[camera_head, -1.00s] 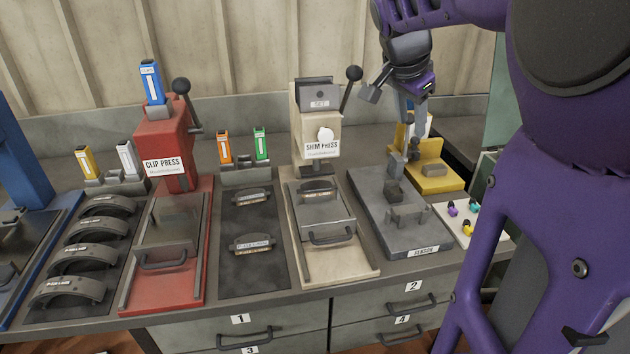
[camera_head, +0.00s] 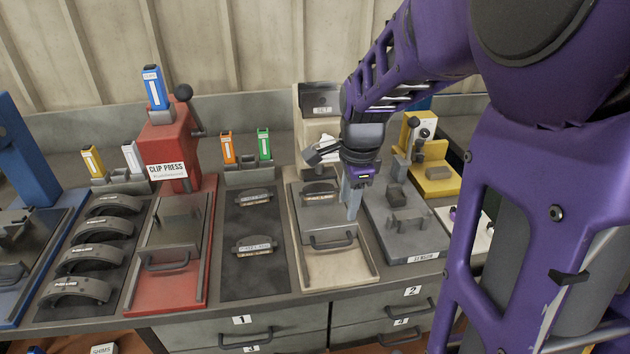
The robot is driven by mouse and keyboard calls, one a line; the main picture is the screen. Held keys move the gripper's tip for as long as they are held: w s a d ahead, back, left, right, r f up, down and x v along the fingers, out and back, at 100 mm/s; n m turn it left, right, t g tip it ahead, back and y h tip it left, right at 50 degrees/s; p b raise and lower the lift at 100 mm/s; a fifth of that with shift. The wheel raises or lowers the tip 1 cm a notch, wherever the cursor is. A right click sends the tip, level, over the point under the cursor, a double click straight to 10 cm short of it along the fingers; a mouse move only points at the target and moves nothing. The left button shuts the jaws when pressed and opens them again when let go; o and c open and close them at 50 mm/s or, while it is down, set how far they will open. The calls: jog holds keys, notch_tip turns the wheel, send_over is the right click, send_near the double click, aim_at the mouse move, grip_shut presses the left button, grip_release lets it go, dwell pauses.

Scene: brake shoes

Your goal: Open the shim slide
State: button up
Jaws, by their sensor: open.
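The shim press (camera_head: 305,130) is the cream machine at the middle of the bench, its upper right part hidden by my arm. Its grey slide (camera_head: 325,219) sits toward the back of the cream base tray (camera_head: 337,268), with a dark handle (camera_head: 333,240) on its front edge. A dark curved brake shoe (camera_head: 319,190) lies on the back of the slide. My gripper (camera_head: 353,205) is open and points down above the slide's right side, behind and right of the handle. I cannot tell whether it touches the slide.
The grey sensor block (camera_head: 408,240) stands close to the right of the tray. A dark mat (camera_head: 254,280) with two shoes lies to the left, and the red clip press (camera_head: 168,160) stands beyond it. The front part of the cream tray is clear.

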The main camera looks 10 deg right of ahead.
aim_at(341, 243)
jog(key=f+b, duration=0.3)
jog(key=f, duration=0.1)
jog(key=w+f+b, duration=0.1)
jog(key=f+b, duration=0.2)
jog(key=f, duration=0.2)
jog(key=w+f+b, duration=0.1)
jog(key=f+b, duration=0.2)
jog(key=f, duration=0.1)
jog(key=shift+w+f, duration=0.25)
jog(key=shift+f, duration=0.05)
grip_shut()
dwell(0.8)
